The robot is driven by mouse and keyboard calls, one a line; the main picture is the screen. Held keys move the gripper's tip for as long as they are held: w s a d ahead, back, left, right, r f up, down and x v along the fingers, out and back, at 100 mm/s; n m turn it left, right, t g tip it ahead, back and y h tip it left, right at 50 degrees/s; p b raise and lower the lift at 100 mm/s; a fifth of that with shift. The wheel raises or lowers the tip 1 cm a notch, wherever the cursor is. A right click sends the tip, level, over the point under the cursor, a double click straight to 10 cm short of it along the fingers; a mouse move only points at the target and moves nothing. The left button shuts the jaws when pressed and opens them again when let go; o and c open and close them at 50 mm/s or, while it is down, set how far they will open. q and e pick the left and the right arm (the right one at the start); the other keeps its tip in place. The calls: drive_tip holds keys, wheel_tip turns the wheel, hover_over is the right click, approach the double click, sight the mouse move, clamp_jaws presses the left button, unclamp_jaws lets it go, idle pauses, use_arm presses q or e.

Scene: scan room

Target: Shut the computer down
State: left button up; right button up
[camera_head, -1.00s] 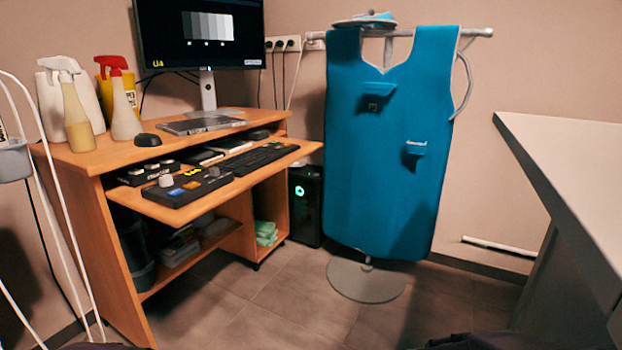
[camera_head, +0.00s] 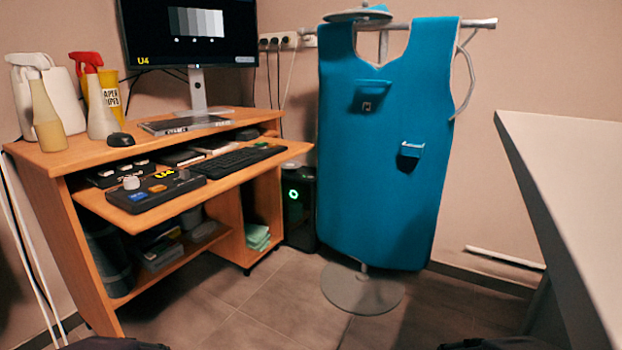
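The computer (camera_head: 300,207) is a black tower on the floor, between the wooden desk and the blue apron. A green ring light (camera_head: 293,194) glows on its front. The monitor (camera_head: 188,36) on the desk is lit and shows a grey scale and "U4". The keyboard (camera_head: 238,161) and a black control panel (camera_head: 155,189) lie on the pulled-out desk shelf. Neither of my grippers shows; only dark shapes stand at the bottom edge.
The wooden desk (camera_head: 75,158) stands at left with spray bottles (camera_head: 99,105) on top. A blue apron (camera_head: 372,150) hangs on a stand with a round base (camera_head: 362,292) right of the computer. A pale table (camera_head: 575,190) is at right. Tiled floor (camera_head: 265,305) is open in front.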

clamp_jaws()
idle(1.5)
